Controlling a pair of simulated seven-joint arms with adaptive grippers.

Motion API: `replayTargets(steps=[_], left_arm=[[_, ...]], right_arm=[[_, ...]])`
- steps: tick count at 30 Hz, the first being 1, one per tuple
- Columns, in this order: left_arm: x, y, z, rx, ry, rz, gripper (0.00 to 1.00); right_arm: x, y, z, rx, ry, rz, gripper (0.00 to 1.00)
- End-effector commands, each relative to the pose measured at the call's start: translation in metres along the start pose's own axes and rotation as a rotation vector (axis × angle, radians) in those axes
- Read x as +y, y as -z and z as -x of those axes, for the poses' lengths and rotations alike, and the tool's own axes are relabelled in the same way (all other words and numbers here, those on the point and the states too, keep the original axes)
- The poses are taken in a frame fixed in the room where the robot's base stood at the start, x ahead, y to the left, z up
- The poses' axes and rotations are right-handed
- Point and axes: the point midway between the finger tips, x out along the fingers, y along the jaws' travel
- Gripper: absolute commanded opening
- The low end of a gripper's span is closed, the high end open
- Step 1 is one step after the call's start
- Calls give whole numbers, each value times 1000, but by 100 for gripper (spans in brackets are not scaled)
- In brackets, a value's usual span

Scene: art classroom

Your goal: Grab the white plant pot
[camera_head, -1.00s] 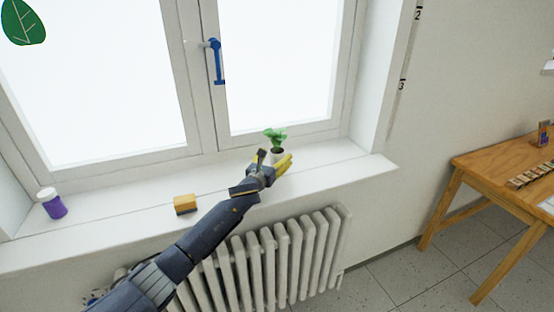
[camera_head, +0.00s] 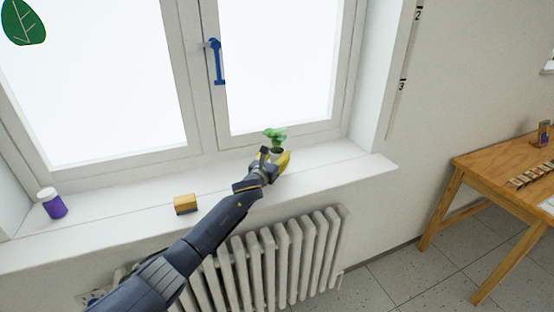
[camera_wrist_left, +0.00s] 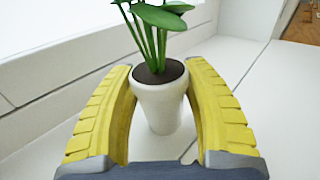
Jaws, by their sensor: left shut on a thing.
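The white plant pot (camera_wrist_left: 159,106) holds dark soil and a green plant (camera_wrist_left: 152,22). It stands upright on the white window sill, and in the head view mostly its dark soil and green leaves (camera_head: 275,135) show above my gripper. My left gripper (camera_head: 274,157) is at the pot, with its yellow fingers on either side of it. In the left wrist view the fingers (camera_wrist_left: 160,105) are shut on the pot, one at its left and one at its right. My right gripper is in neither view.
On the sill (camera_head: 130,197) to the left are a yellow-and-dark block (camera_head: 185,204) and a purple bottle with a white cap (camera_head: 53,204). The window with its blue handle (camera_head: 217,62) is behind. A radiator (camera_head: 270,262) is below, and a wooden table (camera_head: 490,170) is at the right.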

Motion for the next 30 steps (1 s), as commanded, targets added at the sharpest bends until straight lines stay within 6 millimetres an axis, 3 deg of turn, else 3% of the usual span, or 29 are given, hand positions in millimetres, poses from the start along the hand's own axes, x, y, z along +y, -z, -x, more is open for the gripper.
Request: replayTargets(steps=[1, 6, 19, 23, 30], left_arm=[[0, 0, 0, 0, 0, 0, 28], [0, 0, 0, 0, 0, 0, 8], [1, -10, 0, -3, 0, -2, 8], [1, -26, 0, -5, 0, -4, 8], [1, -79, 0, -8, 1, -6, 8]], right_arm=[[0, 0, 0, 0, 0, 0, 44], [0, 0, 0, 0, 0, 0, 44], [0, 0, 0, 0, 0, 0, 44], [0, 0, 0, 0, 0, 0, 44], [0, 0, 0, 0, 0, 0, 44]])
